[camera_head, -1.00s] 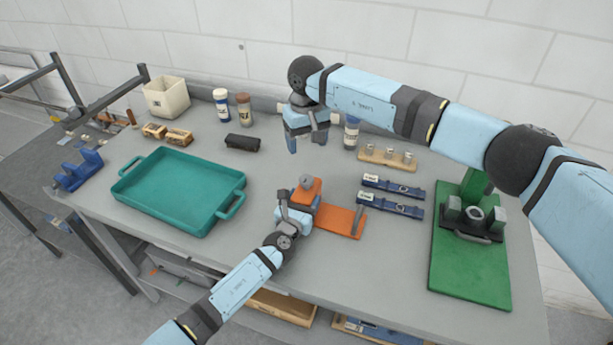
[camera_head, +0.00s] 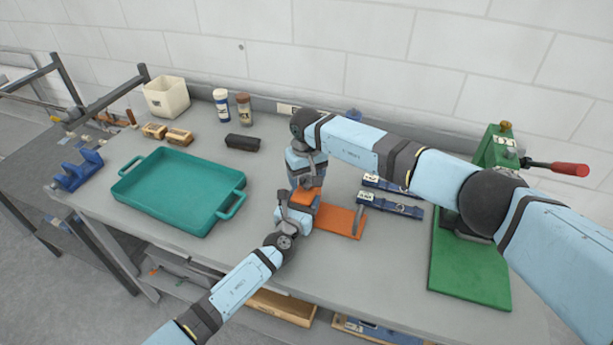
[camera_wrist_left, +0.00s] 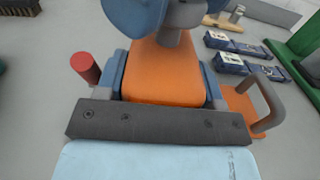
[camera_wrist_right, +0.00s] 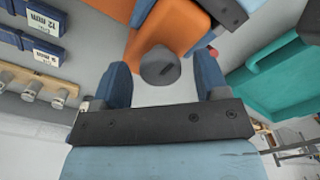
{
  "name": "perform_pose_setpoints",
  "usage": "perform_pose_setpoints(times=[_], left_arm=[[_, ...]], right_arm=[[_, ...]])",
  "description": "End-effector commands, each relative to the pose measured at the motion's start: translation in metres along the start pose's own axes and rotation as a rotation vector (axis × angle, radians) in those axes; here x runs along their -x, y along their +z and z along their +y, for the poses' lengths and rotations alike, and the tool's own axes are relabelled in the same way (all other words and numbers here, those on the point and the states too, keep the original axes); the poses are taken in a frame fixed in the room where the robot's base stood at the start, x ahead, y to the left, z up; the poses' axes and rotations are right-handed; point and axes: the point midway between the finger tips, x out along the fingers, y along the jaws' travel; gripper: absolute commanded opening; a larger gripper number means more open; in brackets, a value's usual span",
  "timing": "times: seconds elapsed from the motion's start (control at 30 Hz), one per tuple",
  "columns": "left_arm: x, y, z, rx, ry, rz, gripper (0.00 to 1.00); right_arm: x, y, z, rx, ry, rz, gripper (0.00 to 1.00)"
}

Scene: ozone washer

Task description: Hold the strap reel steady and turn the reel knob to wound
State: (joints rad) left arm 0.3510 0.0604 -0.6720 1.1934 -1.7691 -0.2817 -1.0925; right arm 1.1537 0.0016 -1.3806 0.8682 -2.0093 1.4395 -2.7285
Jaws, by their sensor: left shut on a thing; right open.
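The orange strap reel (camera_head: 308,195) stands on the table with its orange base plate (camera_head: 338,220) reaching to the right. My left gripper (camera_head: 298,206) is shut on the reel's body; the left wrist view shows the orange block (camera_wrist_left: 165,75) between its two blue fingers. The grey reel knob (camera_wrist_right: 160,67) sits on top of the reel, hidden behind my right gripper in the head view. My right gripper (camera_wrist_right: 162,85) is open above the reel, its fingers on either side of the knob with visible gaps. I cannot read any knob marking.
A teal tray (camera_head: 231,213) lies to the left. Blue labelled pieces (camera_head: 405,209) lie right of the reel. A green press (camera_head: 470,270) with a red-handled lever (camera_head: 570,169) stands at the right. A dark block (camera_head: 242,143) and bottles (camera_head: 244,108) are at the back.

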Motion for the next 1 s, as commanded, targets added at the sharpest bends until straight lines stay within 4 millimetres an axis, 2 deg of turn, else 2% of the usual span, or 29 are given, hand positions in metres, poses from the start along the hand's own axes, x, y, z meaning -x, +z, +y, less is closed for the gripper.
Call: perform_pose_setpoints(times=[0.07, 0.3, 0.67, 1.0], left_arm=[[0.0003, -0.001, 0.0001, 0.0, 0.0, 0.002, 0.23], [0.0003, -0.001, 0.0, 0.0, 0.0, 0.001, 0.23], [0.0003, -0.0009, 0.0001, 0.0, 0.0, 0.001, 0.23], [0.0003, -0.0009, 0.0003, 0.0, 0.0, 0.001, 0.23]], right_arm=[[0.0001, -0.0001, -0.0001, 0.0, 0.0, 0.0, 0.68], [0.0004, -0.0001, 0.0, 0.0, 0.0, 0.0, 0.18], [0.001, -0.0003, 0.0001, -0.049, 0.0, 0.0, 0.18], [0.0011, -0.0003, 0.0001, -0.288, 0.0, 0.0, 0.18]])
